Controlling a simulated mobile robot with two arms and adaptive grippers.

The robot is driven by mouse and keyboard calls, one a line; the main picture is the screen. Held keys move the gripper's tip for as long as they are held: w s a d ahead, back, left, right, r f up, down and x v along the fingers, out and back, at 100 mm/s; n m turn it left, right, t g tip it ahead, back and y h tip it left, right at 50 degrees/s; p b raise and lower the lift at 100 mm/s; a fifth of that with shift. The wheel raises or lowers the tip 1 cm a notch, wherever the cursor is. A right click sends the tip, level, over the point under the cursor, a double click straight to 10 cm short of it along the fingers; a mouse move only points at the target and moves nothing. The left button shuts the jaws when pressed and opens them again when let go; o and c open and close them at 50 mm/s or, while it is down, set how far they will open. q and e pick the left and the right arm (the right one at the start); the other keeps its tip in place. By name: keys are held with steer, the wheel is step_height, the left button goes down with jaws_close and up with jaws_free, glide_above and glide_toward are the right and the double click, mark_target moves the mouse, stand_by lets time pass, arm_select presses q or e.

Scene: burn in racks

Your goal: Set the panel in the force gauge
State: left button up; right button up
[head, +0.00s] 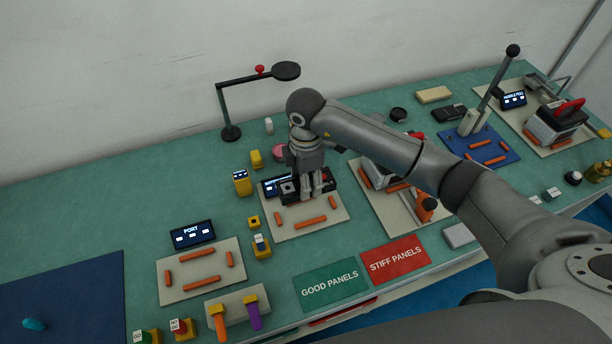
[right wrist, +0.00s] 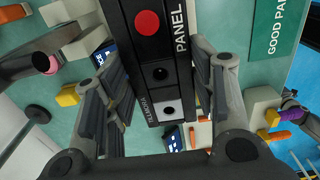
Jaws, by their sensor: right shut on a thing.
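My right gripper (head: 316,190) is shut on a black panel (head: 294,192) and holds it over the middle station board (head: 306,230), beside a small lit display. I cannot tell whether the panel touches the board. In the right wrist view the panel (right wrist: 162,75) lies between the two fingers, with a red disc, a dark knob, a white square and the word PANEL. No station carries a readable force gauge label, so I cannot tell which one it is. My left gripper is not in view.
A PORT board (head: 190,280) lies at front left. A green GOOD PANELS mat (head: 331,285) and a red STIFF PANELS mat (head: 395,259) lie along the front edge. A lamp (head: 231,133) stands behind. A blue lever station (head: 488,152) is at right.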

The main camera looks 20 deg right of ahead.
step_height(320, 180, down, 9)
steer(key=b, duration=0.6)
steer(key=shift+f+b, duration=0.95)
steer(key=shift+f, duration=0.1)
steer(key=shift+f, duration=0.15)
stand_by(0.5)
steer(key=o, duration=1.2)
steer(key=shift+o, duration=0.2)
step_height(320, 180, up, 12)
steer(key=shift+r, duration=0.1)
